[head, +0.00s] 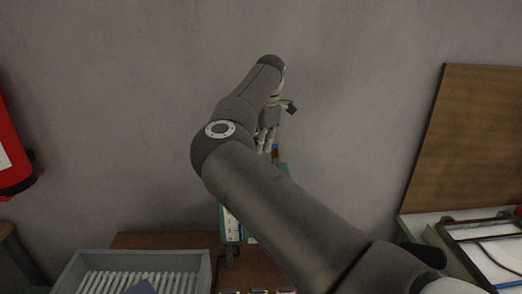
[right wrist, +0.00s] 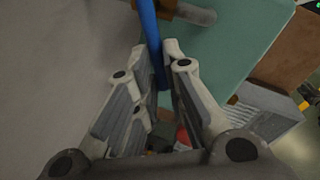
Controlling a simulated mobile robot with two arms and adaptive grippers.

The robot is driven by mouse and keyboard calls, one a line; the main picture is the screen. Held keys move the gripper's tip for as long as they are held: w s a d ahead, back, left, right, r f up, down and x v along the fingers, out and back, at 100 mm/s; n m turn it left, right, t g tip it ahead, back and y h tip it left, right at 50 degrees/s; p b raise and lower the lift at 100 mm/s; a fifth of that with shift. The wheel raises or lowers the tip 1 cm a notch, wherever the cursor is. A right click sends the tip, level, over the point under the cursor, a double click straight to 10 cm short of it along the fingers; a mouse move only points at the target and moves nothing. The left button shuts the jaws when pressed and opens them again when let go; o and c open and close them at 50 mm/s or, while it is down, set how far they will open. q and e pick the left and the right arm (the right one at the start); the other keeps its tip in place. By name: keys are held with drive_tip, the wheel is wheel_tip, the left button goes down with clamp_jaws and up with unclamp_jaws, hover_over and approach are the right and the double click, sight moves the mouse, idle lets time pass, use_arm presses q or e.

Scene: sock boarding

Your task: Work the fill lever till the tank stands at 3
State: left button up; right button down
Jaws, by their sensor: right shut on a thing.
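The teal tank unit (head: 284,168) stands against the wall, mostly hidden behind my right arm in the head view. A white marked panel (head: 231,228) shows on its lower left, but its reading is too small to tell. In the right wrist view the teal body (right wrist: 235,45) fills the upper right. The blue lever (right wrist: 149,35) runs down between the fingers of my right gripper (right wrist: 158,68), which is shut on it. In the head view my right gripper (head: 265,140) is at the top of the unit, partly hidden by my arm. My left gripper is out of view.
A grey tray with white slats (head: 72,276) sits at the lower left on a brown table (head: 165,241). A red object (head: 12,150) hangs at the far left. A wooden board (head: 470,140) leans at the right above a white surface with a frame (head: 490,250).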

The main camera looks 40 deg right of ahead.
drive_tip(key=shift+r, duration=0.15)
drive_tip(key=c, duration=1.5)
unclamp_jaws()
wheel_tip(320, 180, up, 12)
drive_tip(key=s, duration=0.2)
drive_tip(key=shift+s+a, duration=0.2)
drive_tip(key=shift+a, duration=0.05)
drive_tip(key=shift+f, duration=0.2)
